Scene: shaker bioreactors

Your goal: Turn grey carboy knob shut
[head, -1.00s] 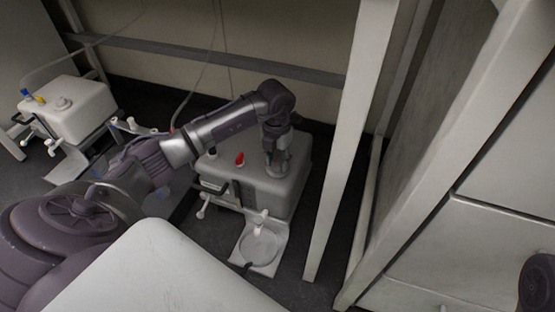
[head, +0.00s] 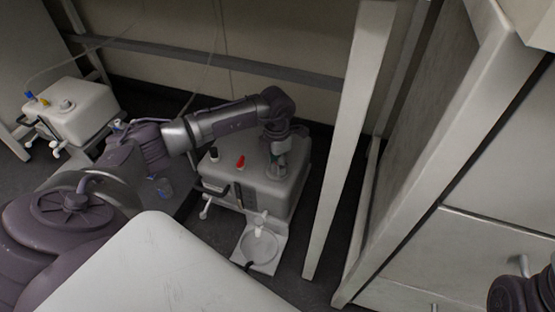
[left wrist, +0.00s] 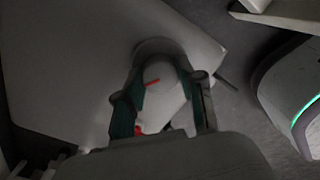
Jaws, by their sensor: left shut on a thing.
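The grey carboy (head: 262,192) stands on the floor under the bench, with a red cap (head: 240,162) and a dark cap on its top. My left gripper (head: 277,168) points down at the carboy's top on the right side, where it hides the knob in the head view. In the left wrist view, the pale grey knob (left wrist: 160,95) with a red mark sits between the green-padded fingers of my left gripper (left wrist: 157,92), which are shut on it. I cannot tell how far the knob is turned. My right gripper is not in view.
A white tray with a round dish (head: 260,246) lies in front of the carboy. A bench leg (head: 348,150) rises close on its right. Another carboy (head: 82,112) with blue and yellow caps stands at the far left. A cabinet (head: 470,240) fills the right side.

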